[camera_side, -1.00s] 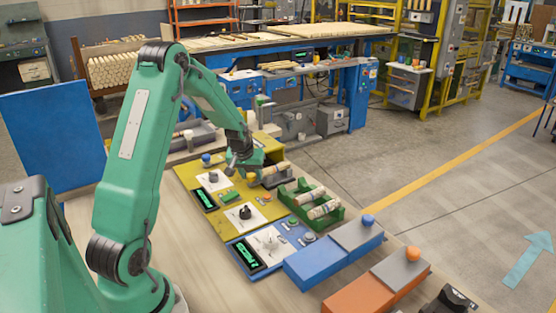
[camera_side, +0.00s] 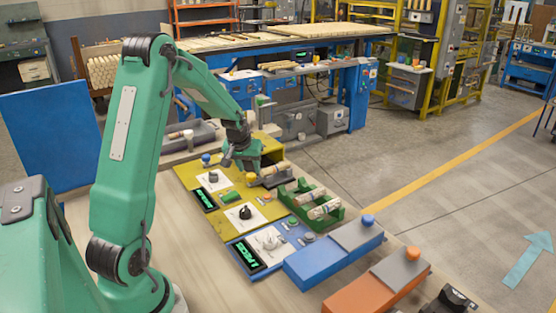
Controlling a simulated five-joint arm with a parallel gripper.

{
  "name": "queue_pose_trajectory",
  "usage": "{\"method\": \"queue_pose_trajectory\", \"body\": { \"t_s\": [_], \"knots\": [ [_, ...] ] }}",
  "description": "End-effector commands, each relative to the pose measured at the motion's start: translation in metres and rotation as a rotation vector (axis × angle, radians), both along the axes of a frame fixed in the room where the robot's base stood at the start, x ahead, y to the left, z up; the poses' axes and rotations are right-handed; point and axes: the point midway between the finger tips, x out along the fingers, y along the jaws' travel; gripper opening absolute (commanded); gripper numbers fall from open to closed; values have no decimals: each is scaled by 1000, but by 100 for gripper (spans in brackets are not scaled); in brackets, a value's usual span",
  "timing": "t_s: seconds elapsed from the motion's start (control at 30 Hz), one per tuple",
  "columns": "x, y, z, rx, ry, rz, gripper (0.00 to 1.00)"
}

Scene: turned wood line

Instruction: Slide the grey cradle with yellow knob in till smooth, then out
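The grey cradle (camera_side: 277,179) sits at the right side of the yellow machine (camera_side: 208,207), outside its yellow housing (camera_side: 270,146). A pale turned wood piece (camera_side: 277,169) lies in it. The yellow-orange knob (camera_side: 251,178) is at the cradle's left end. My gripper (camera_side: 229,164) points down just left of and above the knob, seemingly apart from it. The fingers are small and dark, so I cannot tell whether they are open or shut. The wood's surface finish is too small to judge.
A blue knob (camera_side: 206,159) stands just left of my gripper. A green rack (camera_side: 314,200) with wood pieces is to the right. A blue unit with a blue knob (camera_side: 368,220) and an orange unit with an orange knob (camera_side: 413,252) stand at front right. Dials and green-lit displays line the panels.

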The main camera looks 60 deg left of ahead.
Motion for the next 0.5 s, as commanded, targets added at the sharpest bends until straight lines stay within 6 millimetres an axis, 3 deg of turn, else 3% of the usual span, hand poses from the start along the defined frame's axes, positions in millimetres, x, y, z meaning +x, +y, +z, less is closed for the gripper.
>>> {"method": "queue_pose_trajectory", "body": {
  "t_s": [0.2,0.5],
  "knots": [
    [-8,-6,22,0,0,0,40],
    [-12,-9,34,-2,2,0,40]
  ]
}}
